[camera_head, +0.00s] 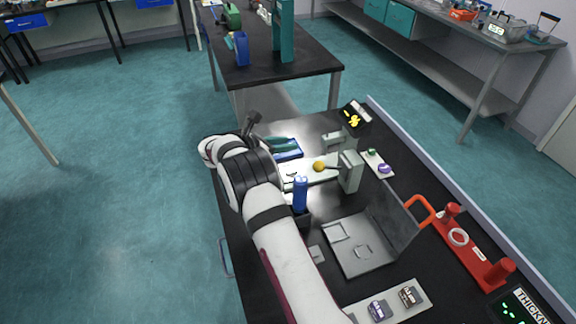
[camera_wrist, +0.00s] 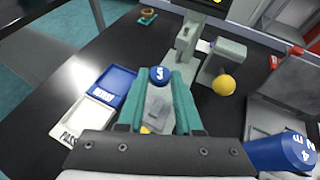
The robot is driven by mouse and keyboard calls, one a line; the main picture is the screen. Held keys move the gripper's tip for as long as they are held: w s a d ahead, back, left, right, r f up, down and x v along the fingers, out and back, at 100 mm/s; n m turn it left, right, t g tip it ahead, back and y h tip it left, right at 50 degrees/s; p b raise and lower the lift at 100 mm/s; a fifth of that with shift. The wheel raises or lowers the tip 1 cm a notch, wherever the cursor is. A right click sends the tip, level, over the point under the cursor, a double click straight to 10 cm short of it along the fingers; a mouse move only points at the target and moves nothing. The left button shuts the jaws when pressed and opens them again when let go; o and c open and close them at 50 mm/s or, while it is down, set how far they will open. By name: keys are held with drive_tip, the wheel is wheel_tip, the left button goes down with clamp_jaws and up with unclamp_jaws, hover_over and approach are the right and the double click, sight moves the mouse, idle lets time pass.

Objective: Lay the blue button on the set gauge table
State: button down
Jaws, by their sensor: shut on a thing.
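The blue button (camera_wrist: 159,74), round with a white mark on top, is held between the teal fingertips of my gripper (camera_wrist: 163,78) in the wrist view. In the head view my gripper (camera_head: 281,144) is partly hidden by my own arm, and the button cannot be made out. A pale grey-green gauge stand (camera_wrist: 186,38) is just beyond the fingertips. In the head view the stand (camera_head: 334,140) is below a display with yellow figures (camera_head: 353,118). I cannot tell exactly which surface is the set gauge table. The button is apart from the stand's upright.
A blue tray (camera_wrist: 112,86) and a white tray (camera_wrist: 86,120) lie left of my fingers. A grey block (camera_head: 350,172) with a yellow-ball lever (camera_head: 319,167) is at the right. A blue cylinder (camera_head: 300,195) stands near my arm. A pale plate (camera_head: 377,161) holds green and purple buttons.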

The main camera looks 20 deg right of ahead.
wheel_tip(320, 180, down, 10)
drive_tip(key=shift+r, duration=0.1)
drive_tip(key=c, duration=0.6)
unclamp_jaws()
